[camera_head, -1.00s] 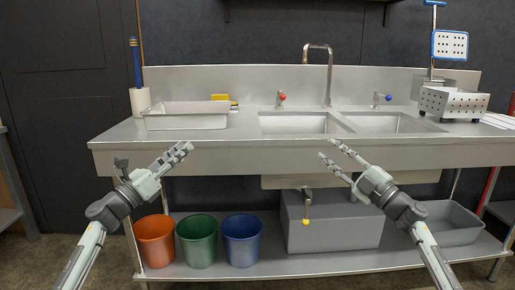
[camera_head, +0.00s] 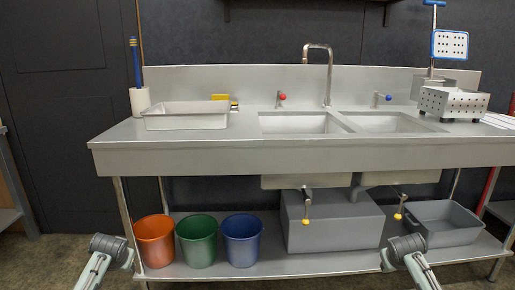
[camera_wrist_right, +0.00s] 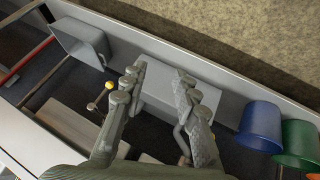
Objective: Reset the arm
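In the head view my left arm (camera_head: 108,248) comes up at the lower left, in front of the sink unit, with its dark wrist joint showing. Its gripper fingers are not seen. My right arm (camera_head: 405,248) comes up at the lower right, and its fingers do not show in the head view. In the right wrist view my right gripper (camera_wrist_right: 159,82) is open, its fingers well apart with nothing held between them. It points down over the lower shelf.
The steel sink counter (camera_head: 200,157) spans the middle, with a white tray (camera_head: 186,121) and a perforated box (camera_head: 453,103) on it. Orange (camera_head: 155,243), green (camera_head: 197,243) and blue (camera_head: 242,243) buckets, a grey box (camera_head: 333,232) and a grey bin (camera_head: 447,224) stand on the lower shelf.

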